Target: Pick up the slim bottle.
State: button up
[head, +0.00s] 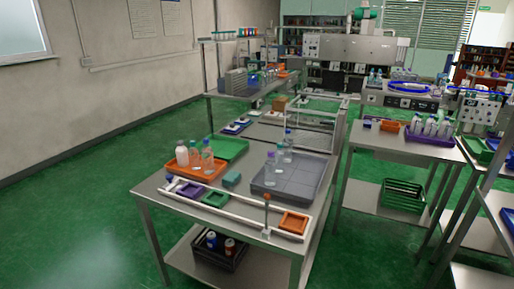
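Several bottles stand on the near steel table (236,180). On the grey tray (305,177) are a clear bottle with a purple cap (271,168), another clear bottle (280,154) behind it, and a narrow, tall-looking bottle (288,146) with a blue cap. On the orange tray (205,177) stand a white bottle (182,155) and two clear bottles with orange-red caps (195,153) (207,160). The narrow one on the grey tray looks slimmest, but I cannot tell for certain which is the slim bottle. My gripper is not in view.
A green tray (228,148), a purple bin (189,190), a green bin (215,199) and an orange bin (293,222) sit on the table. Green floor is free at left.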

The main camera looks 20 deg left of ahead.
aim_at(194, 156)
jog(key=i+j+z, duration=0.2)
jog(key=j+z, duration=0.15)
jog(key=j, duration=0.6)
jog(key=i+j+z, duration=0.1)
jog(key=j+z, duration=0.3)
jog(key=j, duration=0.6)
jog(key=j+z, duration=0.35)
jog(key=j, duration=0.65)
jog(key=i+j, duration=0.1)
jog(key=j, duration=1.5)
jog(key=i+j, duration=0.15)
jog(key=j, duration=0.6)
jog(key=z, duration=0.05)
